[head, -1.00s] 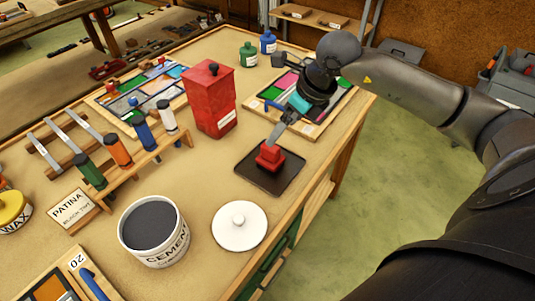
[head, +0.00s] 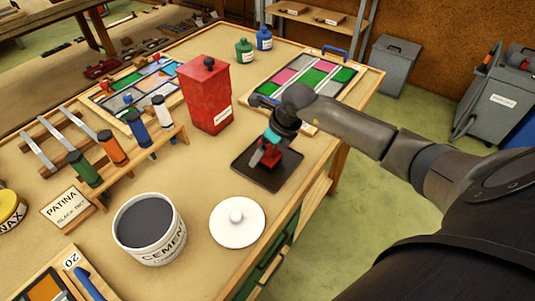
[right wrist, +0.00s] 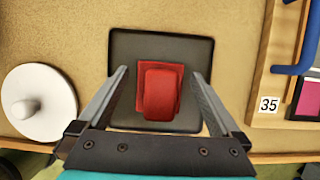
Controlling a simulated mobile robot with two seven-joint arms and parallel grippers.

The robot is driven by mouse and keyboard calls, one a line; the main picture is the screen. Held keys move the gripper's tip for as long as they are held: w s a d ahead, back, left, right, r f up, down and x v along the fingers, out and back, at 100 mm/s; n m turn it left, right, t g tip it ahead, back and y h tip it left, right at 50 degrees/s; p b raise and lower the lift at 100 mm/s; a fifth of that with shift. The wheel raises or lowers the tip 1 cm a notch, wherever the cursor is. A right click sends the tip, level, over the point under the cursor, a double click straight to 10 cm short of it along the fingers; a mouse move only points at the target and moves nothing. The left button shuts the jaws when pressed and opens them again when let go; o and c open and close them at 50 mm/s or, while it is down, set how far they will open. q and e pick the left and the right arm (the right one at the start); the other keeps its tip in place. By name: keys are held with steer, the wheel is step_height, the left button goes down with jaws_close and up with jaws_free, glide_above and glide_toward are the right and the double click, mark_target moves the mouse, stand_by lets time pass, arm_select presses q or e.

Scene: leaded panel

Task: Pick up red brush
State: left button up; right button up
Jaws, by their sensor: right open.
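The red brush (head: 271,156) lies on a dark square tray (head: 285,178) near the table's right edge. In the right wrist view the red brush (right wrist: 160,90) sits in the middle of the dark tray (right wrist: 195,50). My right gripper (head: 263,156) is over the tray, and its fingers partly hide the brush in the head view. In the right wrist view the right gripper (right wrist: 160,84) is open, with one finger on each side of the brush and visible gaps between. My left gripper is not in view.
A white round lid (head: 237,222) and a cement tub (head: 149,228) stand left of the tray. A red canister (head: 206,98) stands behind it. A leaded panel (head: 307,80) lies farther back. A rack of coloured-handled tools (head: 125,165) is at left.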

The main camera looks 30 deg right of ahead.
steer(key=shift+w+a+f, duration=0.1)
steer(key=shift+w+f, duration=0.15)
steer(key=shift+f, duration=0.35)
steer(key=shift+c, duration=0.4)
steer(key=shift+r, duration=0.1)
steer(key=c, duration=1.4)
steer(key=shift+c, duration=0.2)
step_height(320, 180, up, 20)
steer(key=p, duration=0.2)
